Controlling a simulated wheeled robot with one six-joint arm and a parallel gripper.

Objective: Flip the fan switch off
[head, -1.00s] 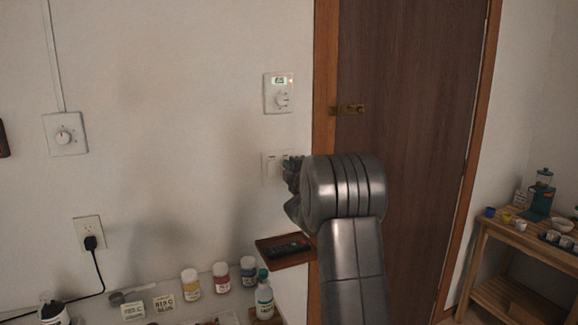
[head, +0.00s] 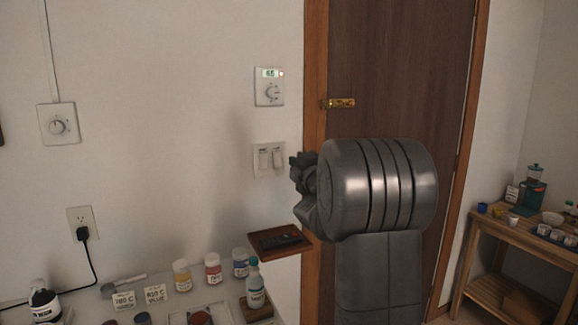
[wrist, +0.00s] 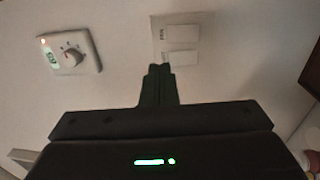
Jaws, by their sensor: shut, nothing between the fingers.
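A white switch plate (head: 269,159) with two rockers side by side is on the wall left of the door. It also shows in the wrist view (wrist: 207,42), where a small dark label sits by one rocker; I cannot read it surely, so I cannot tell which rocker is the fan switch. My gripper (head: 294,160) is just right of the plate in the head view. In the wrist view its fingers (wrist: 159,71) are shut and empty, their tips near the lower rocker's end. I cannot tell whether they touch. Both rockers are visible in the head view.
A thermostat (head: 269,87) is above the plate, and a dial (head: 58,125) is farther left. A small brown shelf (head: 262,246) with a dark remote juts out below. Bottles and cards crowd the counter underneath. The brown door (head: 398,60) is to the right.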

